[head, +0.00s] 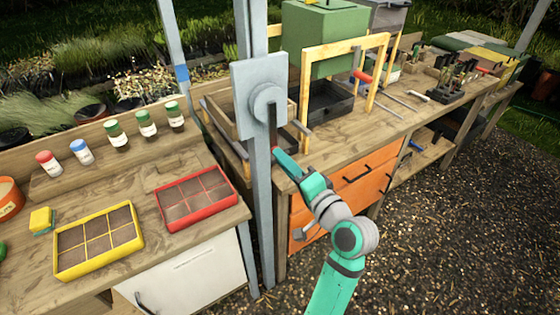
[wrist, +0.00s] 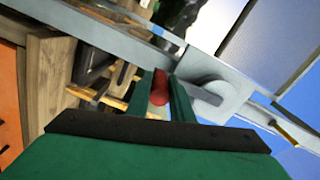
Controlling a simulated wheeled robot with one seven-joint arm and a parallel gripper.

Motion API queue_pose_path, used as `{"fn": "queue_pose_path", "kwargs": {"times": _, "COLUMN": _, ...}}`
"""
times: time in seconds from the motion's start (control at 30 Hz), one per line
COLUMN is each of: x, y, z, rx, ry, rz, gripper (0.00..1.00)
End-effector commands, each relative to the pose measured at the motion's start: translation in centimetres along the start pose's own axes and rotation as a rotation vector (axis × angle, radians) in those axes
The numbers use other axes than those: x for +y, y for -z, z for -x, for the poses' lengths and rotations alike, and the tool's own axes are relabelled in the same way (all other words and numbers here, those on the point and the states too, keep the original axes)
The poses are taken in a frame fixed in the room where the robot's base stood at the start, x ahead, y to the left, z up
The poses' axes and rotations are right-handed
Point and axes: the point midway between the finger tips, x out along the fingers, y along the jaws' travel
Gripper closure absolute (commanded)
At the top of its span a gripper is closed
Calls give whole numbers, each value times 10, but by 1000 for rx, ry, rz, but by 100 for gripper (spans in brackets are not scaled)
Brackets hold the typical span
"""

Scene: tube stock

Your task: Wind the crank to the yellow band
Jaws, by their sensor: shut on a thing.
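The crank is mounted on a pale grey plate (head: 246,78) on a grey post. Its round hub (head: 267,105) also shows in the wrist view (wrist: 218,92). The dark crank arm (head: 272,132) points down from the hub in the head view. My gripper (head: 279,157) is shut on the red crank handle (wrist: 160,92) at the arm's lower end. In the wrist view the two green fingers stand either side of the handle. A thin yellow strip (wrist: 286,132) shows at the right of the wrist view; I cannot tell whether it is the yellow band.
A wooden bench with orange drawers (head: 345,185) stands right of the post (head: 263,215). A yellow frame (head: 346,48) stands on it. Left, another bench holds a red tray (head: 229,196), a yellow tray (head: 141,239) and several bottles. Open gravel (head: 450,230) lies at right.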

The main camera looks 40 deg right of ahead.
Motion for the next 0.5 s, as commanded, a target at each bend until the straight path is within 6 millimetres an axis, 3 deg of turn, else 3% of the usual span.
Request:
{"fn": "queue_pose_path", "kwargs": {"times": 0.27, "x": 0, "y": -1, "z": 0, "rx": -2, "ry": 0, "rz": 2, "gripper": 100}}
{"fn": "queue_pose_path", "kwargs": {"times": 0.3, "x": 0, "y": -1, "z": 0, "rx": -3, "ry": 0, "rz": 2, "gripper": 77}}
{"fn": "queue_pose_path", "kwargs": {"times": 0.37, "x": 0, "y": -1, "z": 0, "rx": -3, "ry": 0, "rz": 2, "gripper": 63}}
{"fn": "queue_pose_path", "kwargs": {"times": 0.5, "x": -1, "y": -1, "z": 0, "rx": -3, "ry": 1, "rz": 2, "gripper": 61}}
